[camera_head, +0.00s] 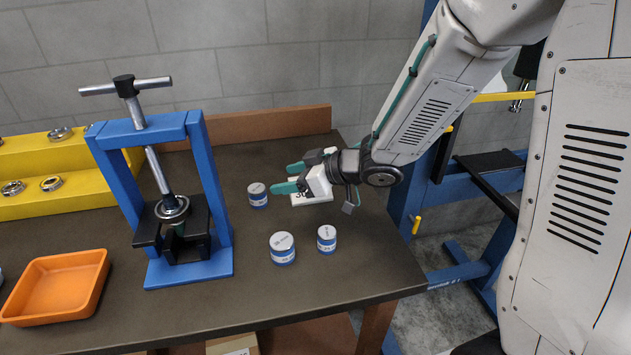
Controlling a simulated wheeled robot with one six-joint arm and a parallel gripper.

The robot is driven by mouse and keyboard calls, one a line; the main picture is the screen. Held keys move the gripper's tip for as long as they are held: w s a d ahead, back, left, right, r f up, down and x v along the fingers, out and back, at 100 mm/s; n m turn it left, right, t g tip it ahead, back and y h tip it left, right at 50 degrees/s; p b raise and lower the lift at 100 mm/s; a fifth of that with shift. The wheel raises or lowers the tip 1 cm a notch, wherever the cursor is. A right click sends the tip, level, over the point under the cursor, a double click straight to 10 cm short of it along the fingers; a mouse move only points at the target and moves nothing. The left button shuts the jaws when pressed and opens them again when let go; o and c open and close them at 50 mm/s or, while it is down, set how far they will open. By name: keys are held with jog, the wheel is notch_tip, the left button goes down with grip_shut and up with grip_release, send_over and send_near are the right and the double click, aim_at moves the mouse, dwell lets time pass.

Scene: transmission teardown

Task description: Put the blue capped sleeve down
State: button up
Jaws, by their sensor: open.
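My gripper (282,178) is open over the bench, its two green fingers pointing left, with nothing seen between them. Three blue-banded, white-capped cylinders stand upright on the dark bench top. The nearest to my gripper is a blue capped sleeve (258,197), just left of and below the fingertips in the picture; it appears apart from them. A wider capped cylinder (282,250) and a narrower one (327,241) stand closer to the front. Their labels are too small to read. A white plate or card (312,198) with dark marks lies partly hidden under my gripper.
A blue press (222,190) with a T-handle screw stands left of the sleeves. An orange tray (57,287) is at the front left, and a yellow rack (45,200) with metal rings is behind it. The bench top's (345,275) front right is clear.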

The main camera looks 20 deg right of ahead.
jog(key=s+d+r+m+h, duration=0.2)
jog(key=d+r+h, duration=0.15)
jog(key=d, duration=0.25)
jog(key=s+d+r+m+t+h, duration=0.1)
jog(key=d+r+m+h, duration=0.25)
jog(key=d, duration=0.25)
jog(key=s+d+r+m+h, duration=0.2)
jog(key=d+h, duration=0.2)
jog(key=d, duration=0.2)
jog(key=s+a+r+m+g, duration=0.1)
jog(key=s+g, duration=0.6)
jog(key=s, duration=1.7)
jog(key=shift+a+r+m+y, duration=0.15)
jog(key=shift+r+m+y, duration=0.15)
jog(key=shift+r+m, duration=0.6)
jog(key=shift+f+m, duration=0.25)
jog(key=shift+f, duration=0.05)
